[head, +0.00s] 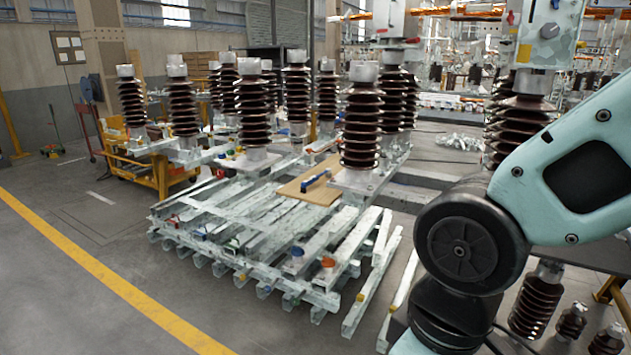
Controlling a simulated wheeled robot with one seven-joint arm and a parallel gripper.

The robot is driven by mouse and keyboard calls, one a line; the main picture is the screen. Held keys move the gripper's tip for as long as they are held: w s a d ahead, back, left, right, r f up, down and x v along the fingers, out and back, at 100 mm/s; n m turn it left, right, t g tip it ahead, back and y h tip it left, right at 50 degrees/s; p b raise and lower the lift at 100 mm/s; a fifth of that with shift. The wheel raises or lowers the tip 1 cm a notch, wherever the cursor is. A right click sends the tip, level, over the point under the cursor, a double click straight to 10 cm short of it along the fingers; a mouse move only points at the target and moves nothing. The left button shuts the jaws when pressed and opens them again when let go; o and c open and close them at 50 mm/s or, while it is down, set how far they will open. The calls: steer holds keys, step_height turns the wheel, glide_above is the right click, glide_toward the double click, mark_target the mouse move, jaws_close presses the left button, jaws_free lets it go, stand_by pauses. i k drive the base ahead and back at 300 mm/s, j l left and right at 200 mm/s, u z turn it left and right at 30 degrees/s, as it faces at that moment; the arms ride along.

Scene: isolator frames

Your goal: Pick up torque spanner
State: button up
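A small blue, elongated tool (315,180) lies on a flat brown board (302,193) in the middle of the head view. It may be the torque spanner, but it is too small to tell for sure. The board rests on the stacked pale metal beams, beside a dark ribbed insulator (361,130). My teal arm with its black joint fills the right side, well to the right of the board. My gripper is out of view, so its state and anything in it are hidden.
Pale metal frames (265,240) with several ribbed insulators fill the centre. Loose beams (372,272) lie at their right side. A yellow cart (150,172) stands at the left. The grey floor left of the frames is clear, crossed by a yellow line (110,272).

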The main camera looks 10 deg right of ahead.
mark_target(329, 171)
steer(key=i+j, duration=0.15)
steer(key=i, duration=0.25)
steer(key=i+j+z, duration=0.15)
steer(key=i, duration=0.25)
steer(key=i+j, duration=0.25)
steer(key=i, duration=0.15)
steer(key=l+z, duration=0.05)
